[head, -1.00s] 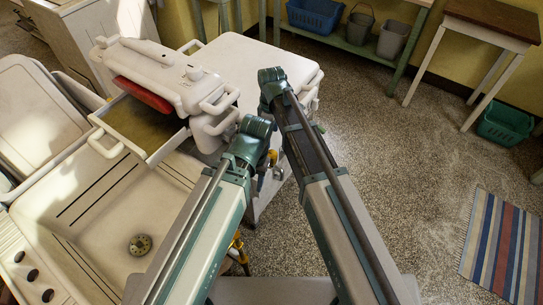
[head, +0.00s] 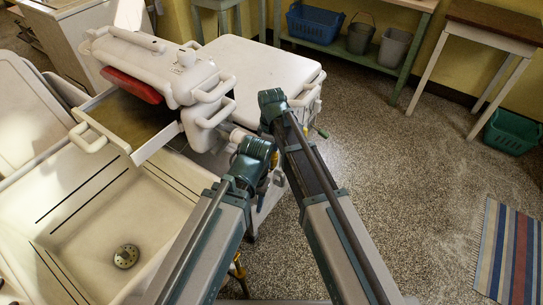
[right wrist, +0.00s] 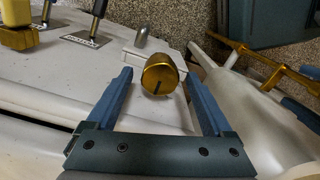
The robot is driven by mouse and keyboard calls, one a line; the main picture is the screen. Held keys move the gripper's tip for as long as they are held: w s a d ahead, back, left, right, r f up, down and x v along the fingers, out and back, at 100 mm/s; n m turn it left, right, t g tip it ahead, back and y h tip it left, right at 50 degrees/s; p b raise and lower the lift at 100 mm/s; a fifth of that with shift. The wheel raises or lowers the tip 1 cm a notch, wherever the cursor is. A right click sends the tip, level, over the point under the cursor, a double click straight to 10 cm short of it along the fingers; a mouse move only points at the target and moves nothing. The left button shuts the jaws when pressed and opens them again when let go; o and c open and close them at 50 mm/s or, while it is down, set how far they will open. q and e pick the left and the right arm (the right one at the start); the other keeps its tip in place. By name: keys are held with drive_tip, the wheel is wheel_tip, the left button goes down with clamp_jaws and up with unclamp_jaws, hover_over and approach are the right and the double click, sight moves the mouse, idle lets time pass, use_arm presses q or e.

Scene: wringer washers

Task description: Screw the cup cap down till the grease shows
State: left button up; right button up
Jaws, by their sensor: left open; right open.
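The cup cap (right wrist: 159,74) is a round brass cap with a dark line on its face, in the right wrist view. It sits on a pale housing of the washer (right wrist: 215,95), beside a short grey peg. My right gripper (right wrist: 159,82) is open, with one blue finger on each side of the cap and a visible gap to both. No grease shows on it from here. In the head view the washer (head: 255,65) stands beyond my arms. My left gripper (head: 262,172) is at the end of the lower arm, mostly hidden; its fingers are not clear.
In the right wrist view a brass rod (right wrist: 265,62) and a white tubular part lie at the right. Open floor (head: 400,190) lies right of my arms.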

clamp_jaws()
idle(0.3)
drive_tip(key=shift+m, duration=0.3)
drive_tip(key=m, duration=0.8)
drive_tip(key=shift+m, duration=0.3)
drive_tip(key=m, duration=0.5)
drive_tip(key=shift+m, duration=2.2)
